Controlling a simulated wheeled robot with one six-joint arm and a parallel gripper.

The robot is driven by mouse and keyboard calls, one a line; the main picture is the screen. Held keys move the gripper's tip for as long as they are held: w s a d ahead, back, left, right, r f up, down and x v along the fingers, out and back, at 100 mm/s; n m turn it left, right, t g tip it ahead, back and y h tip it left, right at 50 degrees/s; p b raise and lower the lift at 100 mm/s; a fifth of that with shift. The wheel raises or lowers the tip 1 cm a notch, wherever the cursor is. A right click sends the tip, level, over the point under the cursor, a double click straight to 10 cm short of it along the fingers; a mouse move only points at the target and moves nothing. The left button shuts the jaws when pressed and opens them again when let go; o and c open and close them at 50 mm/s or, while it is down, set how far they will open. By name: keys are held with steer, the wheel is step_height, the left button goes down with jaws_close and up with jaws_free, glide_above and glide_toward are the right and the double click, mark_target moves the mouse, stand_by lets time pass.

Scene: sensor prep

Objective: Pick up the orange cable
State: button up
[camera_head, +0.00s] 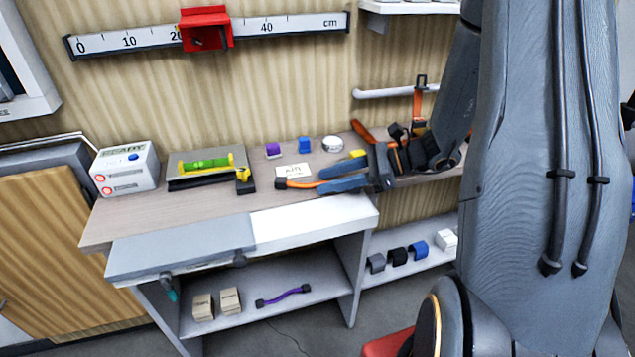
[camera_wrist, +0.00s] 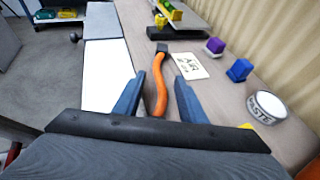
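The orange cable (camera_head: 300,185) lies on the wooden worktop, with a dark connector at its visible end. In the wrist view the orange cable (camera_wrist: 160,88) runs between the two blue fingers of my gripper (camera_wrist: 158,77), with gaps on both sides. My gripper (camera_head: 321,181) is open, low over the worktop, with its fingers on either side of the cable. The cable's rear part is hidden by my gripper.
A white card (camera_head: 292,171), purple block (camera_head: 273,150), blue block (camera_head: 305,145) and tape roll (camera_head: 333,144) lie behind the cable. A level on a dark tray (camera_head: 212,182) and a white box (camera_head: 125,168) stand left. The front worktop is mostly clear.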

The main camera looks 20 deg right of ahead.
steer(key=shift+x, duration=0.8)
steer(key=shift+c, duration=0.5)
jaws_close()
